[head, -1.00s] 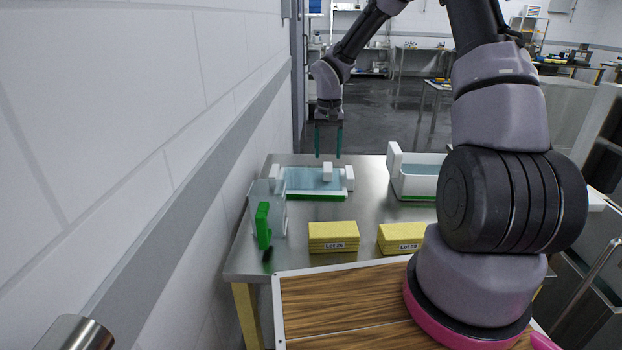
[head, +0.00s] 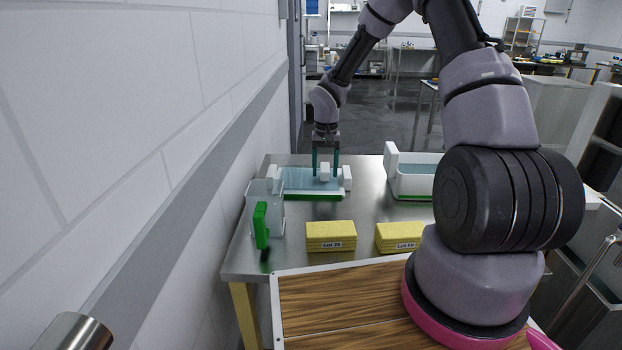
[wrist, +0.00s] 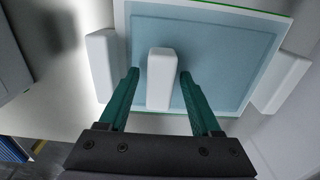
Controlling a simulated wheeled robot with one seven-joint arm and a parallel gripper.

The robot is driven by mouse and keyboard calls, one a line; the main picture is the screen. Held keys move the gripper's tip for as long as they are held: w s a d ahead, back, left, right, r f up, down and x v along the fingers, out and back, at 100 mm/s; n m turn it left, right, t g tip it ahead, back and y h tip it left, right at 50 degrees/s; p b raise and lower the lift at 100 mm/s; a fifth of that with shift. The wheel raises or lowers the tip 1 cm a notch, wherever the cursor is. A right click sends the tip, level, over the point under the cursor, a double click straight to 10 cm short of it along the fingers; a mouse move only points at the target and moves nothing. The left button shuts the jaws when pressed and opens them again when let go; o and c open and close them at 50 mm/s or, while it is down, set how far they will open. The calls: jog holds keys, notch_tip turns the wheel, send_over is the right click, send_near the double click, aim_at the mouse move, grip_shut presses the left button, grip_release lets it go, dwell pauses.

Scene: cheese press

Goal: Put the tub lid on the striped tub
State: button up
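The tub lid, a light blue plate (head: 297,180) with a white block handle (head: 325,171), lies flat at the back left of the steel table. White blocks stand at its left and right sides, and a green edge shows beneath. My gripper (head: 325,176) points down over it, open, with its two green fingers on either side of the handle. In the wrist view the handle (wrist: 161,80) stands between the fingers (wrist: 159,75), with gaps on both sides. The striped tub (head: 391,168), white with a green stripe low down and blue inside, stands to the right, partly hidden by my arm.
A clear container (head: 267,198) with a green piece (head: 261,224) stands at the left, close to the wall. Yellow blocks (head: 331,236) (head: 399,237) labelled with lot numbers sit in front. The steel between lid and blocks is clear.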

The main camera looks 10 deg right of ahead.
jog(key=shift+s+f, duration=0.35)
jog(key=shift+f, duration=0.1)
jog(key=c, duration=0.3)
jog(key=shift+w+r, duration=0.1)
jog(key=shift+r, duration=0.15)
jog(key=shift+c, duration=0.3)
jog(key=shift+r, duration=0.25)
grip_shut()
jog(key=shift+w+r, duration=0.2)
jog(key=shift+r, duration=0.85)
